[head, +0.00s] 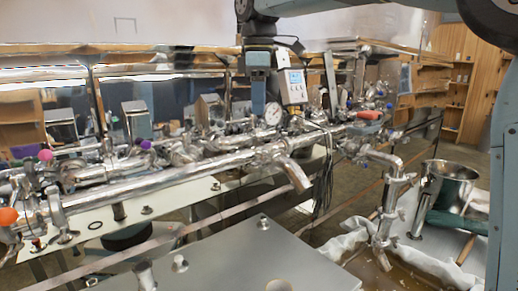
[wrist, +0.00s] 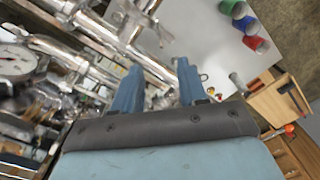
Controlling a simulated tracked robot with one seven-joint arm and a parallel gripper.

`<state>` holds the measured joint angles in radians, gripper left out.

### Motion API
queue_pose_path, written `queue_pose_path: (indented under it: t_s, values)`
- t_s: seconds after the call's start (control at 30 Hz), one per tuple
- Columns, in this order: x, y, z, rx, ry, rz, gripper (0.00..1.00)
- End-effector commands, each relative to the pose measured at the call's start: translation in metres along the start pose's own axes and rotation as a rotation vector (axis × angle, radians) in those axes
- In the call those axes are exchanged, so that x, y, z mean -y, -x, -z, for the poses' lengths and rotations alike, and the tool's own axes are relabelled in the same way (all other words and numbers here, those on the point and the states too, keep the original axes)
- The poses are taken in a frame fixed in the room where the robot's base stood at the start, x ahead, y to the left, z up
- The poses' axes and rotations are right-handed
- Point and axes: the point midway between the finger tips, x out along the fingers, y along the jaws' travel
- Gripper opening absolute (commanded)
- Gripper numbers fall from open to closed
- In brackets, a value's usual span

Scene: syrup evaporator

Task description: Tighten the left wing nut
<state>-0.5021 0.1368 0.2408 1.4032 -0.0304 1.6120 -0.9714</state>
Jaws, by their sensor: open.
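My gripper (wrist: 160,72) is open in the wrist view, its two blue fingers apart with nothing between them. Steel pipework shows past the fingertips, and I cannot tell how far off it is. In the head view my arm comes down from the top over the middle of the pipework (head: 225,163). Several clamps and fittings sit along the pipes, one of them a clamp (head: 60,218) at the left.
A round gauge (head: 272,114) stands by the pipes and shows in the wrist view (wrist: 15,62). A white display box (head: 292,86) is close beside my arm. A steel pot (head: 447,188) stands at the right. A flat grey surface (head: 235,262) lies in front.

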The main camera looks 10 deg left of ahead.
Motion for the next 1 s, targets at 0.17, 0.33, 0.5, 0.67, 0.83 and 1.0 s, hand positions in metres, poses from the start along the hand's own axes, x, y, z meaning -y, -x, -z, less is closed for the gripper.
queue_pose_path:
  t_s: [0.17, 0.33, 0.5, 0.67, 0.83, 1.0]
  values:
    - [0.001, -0.032, 0.000, 0.001, 0.001, 0.004, 0.42]
    - [0.001, -0.062, 0.000, 0.000, 0.002, 0.003, 0.42]
    - [0.001, -0.089, 0.000, -0.001, 0.002, 0.003, 0.42]
    - [0.000, -0.108, 0.000, -0.001, 0.001, 0.002, 0.42]
    - [0.000, -0.117, 0.000, -0.002, 0.001, 0.000, 0.42]
    - [0.000, -0.118, 0.000, -0.002, 0.001, 0.000, 0.42]
